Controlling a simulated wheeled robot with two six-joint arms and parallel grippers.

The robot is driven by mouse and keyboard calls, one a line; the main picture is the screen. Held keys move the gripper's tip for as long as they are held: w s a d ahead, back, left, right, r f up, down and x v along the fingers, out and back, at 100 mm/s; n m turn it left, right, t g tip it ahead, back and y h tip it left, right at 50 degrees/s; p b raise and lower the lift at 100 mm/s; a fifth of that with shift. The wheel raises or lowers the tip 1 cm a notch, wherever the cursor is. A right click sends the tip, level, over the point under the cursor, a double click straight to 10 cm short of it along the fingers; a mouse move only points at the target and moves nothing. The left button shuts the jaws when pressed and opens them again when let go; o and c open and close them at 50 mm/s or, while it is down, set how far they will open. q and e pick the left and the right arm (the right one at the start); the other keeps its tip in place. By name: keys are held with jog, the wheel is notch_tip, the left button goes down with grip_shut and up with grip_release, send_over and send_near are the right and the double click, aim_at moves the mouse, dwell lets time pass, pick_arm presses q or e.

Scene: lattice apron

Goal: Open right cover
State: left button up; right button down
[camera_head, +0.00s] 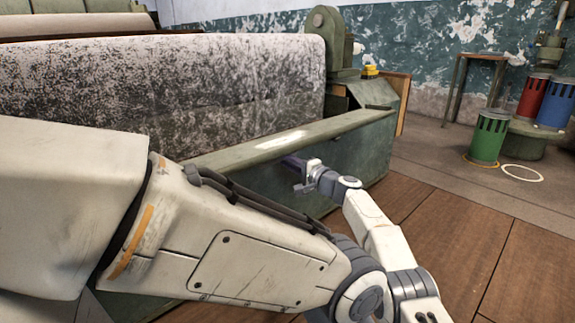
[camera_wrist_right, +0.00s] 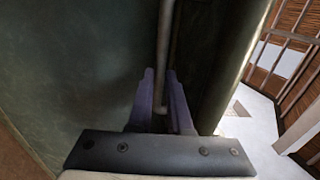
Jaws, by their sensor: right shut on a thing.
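The machine's long green cover (camera_head: 345,124) runs along its front below the mottled roller, and a dark green front panel (camera_head: 368,150) lies under it. I cannot tell exactly where the right cover begins, and no open gap shows. My right gripper (camera_head: 292,161) is at the cover's lower front edge, partly in shadow. In the right wrist view its purple fingers (camera_wrist_right: 163,100) are on either side of a thin grey handle bar (camera_wrist_right: 166,45), closed on it. The bar runs alongside a dark green surface (camera_wrist_right: 70,60). My left gripper is not in view.
The big mottled roller (camera_head: 170,85) lies behind the cover. To the right are a green bin (camera_head: 489,138), a red bin (camera_head: 533,97), a blue bin (camera_head: 556,103) and a small stand (camera_head: 462,85). The wooden floor (camera_head: 440,220) before the machine's right end is clear.

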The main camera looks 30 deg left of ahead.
jog(key=shift+s+a+f, duration=0.1)
jog(key=shift+a+f, duration=0.05)
jog(key=shift+f, duration=0.4)
jog(key=shift+s+a+f, duration=0.1)
jog(key=shift+a+f, duration=0.05)
jog(key=shift+f, duration=0.35)
jog(key=c, duration=0.8)
grip_release()
jog(key=shift+a, duration=0.1)
jog(key=shift+c, duration=0.2)
jog(key=shift+r, duration=0.1)
jog(key=shift+w+d+r, duration=0.1)
jog(key=shift+w+d, duration=0.05)
jog(key=shift+d, duration=0.05)
jog(key=p+v, duration=1)
jog(key=p, duration=2.1)
jog(key=shift+d+r, duration=0.1)
